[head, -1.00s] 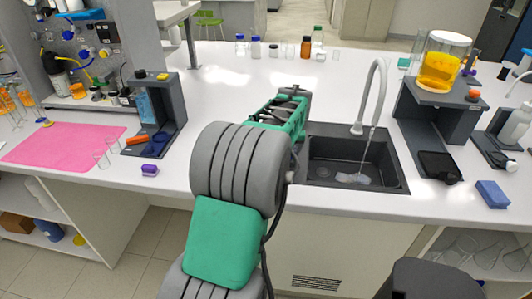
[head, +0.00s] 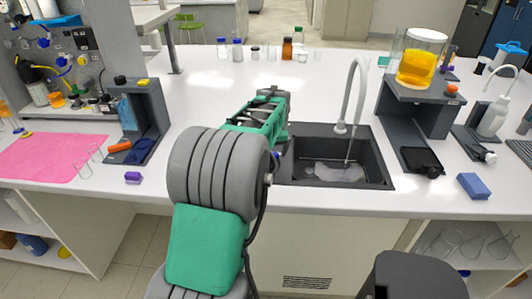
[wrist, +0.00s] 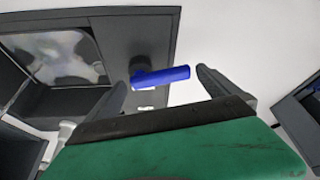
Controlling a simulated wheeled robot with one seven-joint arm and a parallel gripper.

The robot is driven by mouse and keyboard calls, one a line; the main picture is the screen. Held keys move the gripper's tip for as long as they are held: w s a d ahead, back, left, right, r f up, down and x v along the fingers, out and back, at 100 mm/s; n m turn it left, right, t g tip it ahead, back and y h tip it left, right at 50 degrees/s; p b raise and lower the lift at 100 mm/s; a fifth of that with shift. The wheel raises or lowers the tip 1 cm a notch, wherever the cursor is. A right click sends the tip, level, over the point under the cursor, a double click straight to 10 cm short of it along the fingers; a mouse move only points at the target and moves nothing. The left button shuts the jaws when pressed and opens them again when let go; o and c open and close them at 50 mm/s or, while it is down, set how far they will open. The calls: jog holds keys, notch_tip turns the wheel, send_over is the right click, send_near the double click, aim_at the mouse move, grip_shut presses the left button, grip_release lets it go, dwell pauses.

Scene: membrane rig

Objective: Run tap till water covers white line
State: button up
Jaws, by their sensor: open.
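The tap (head: 359,90) has a tall curved grey spout, and a thin water stream (head: 347,150) falls from it into the dark sink (head: 384,165). A shallow pool of water (head: 338,173) lies on the sink floor; the sink's water also shows in the wrist view (wrist: 65,55). I cannot make out a white line. In the wrist view, a blue tap lever (wrist: 162,76) on a dark round base lies between the fingertips of my open gripper (wrist: 161,82). I cannot tell whether either finger touches it. In the head view my arm hides the fingers.
A dark stand with an orange-filled vessel (head: 421,62) stands right of the sink, with a blue sponge-like block (head: 474,186) near the edge. Left are a pink mat (head: 45,157) and a grey stand (head: 150,115). Several bottles stand at the back. The counter behind the sink is clear.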

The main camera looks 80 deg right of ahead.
jog(key=v, duration=0.7)
jog(key=shift+a+r+b, duration=0.15)
jog(key=shift+r+b, duration=0.15)
jog(key=shift+b, duration=0.05)
jog(key=shift+c, duration=0.4)
